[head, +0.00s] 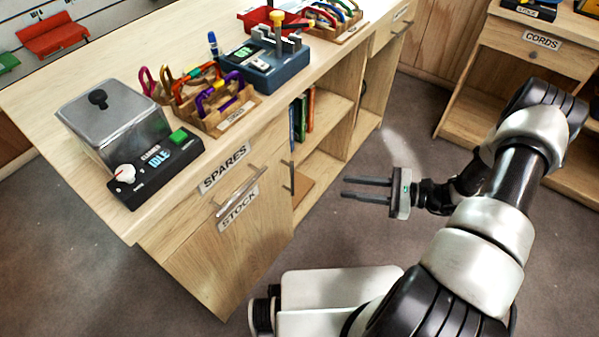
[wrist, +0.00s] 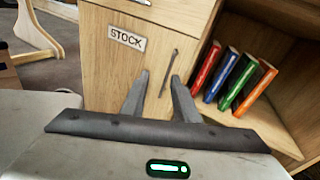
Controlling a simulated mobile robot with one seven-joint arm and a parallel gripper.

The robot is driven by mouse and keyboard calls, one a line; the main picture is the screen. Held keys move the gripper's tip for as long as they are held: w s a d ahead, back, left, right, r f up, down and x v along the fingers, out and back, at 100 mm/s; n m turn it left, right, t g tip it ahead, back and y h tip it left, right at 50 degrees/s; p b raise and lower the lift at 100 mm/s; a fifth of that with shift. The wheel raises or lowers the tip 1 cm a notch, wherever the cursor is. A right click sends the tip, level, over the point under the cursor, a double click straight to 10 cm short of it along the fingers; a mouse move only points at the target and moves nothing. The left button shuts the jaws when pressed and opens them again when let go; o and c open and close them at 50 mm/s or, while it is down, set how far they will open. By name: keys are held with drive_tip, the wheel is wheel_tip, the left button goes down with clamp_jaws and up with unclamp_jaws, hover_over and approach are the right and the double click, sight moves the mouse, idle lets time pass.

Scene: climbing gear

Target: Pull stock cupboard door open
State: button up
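The stock cupboard door (head: 230,262) is a pale wood panel low on the near end of the workbench, and it looks shut. Its STOCK label (head: 238,209) sits at the top, and its thin upright bar handle (head: 288,178) is near the right edge. My gripper (head: 345,188) is open and empty, out in front of the bench and apart from the handle, pointing toward it. In the wrist view the door (wrist: 108,75) is straight ahead, and the handle (wrist: 169,72) appears between my two fingertips (wrist: 159,76).
Above the door is the SPARES drawer with a bar handle (head: 241,191). Right of the door, an open shelf holds several books (wrist: 235,80). A CORDS unit (head: 530,60) stands at the back right. Grey floor is clear before the bench.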

wheel_tip(320, 180, down, 5)
drive_tip(key=m+t, duration=0.4)
drive_tip(key=b+x, duration=0.1)
drive_tip(key=x, duration=1.5)
drive_tip(key=shift+a, duration=0.35)
drive_tip(key=shift+f, duration=0.1)
clamp_jaws()
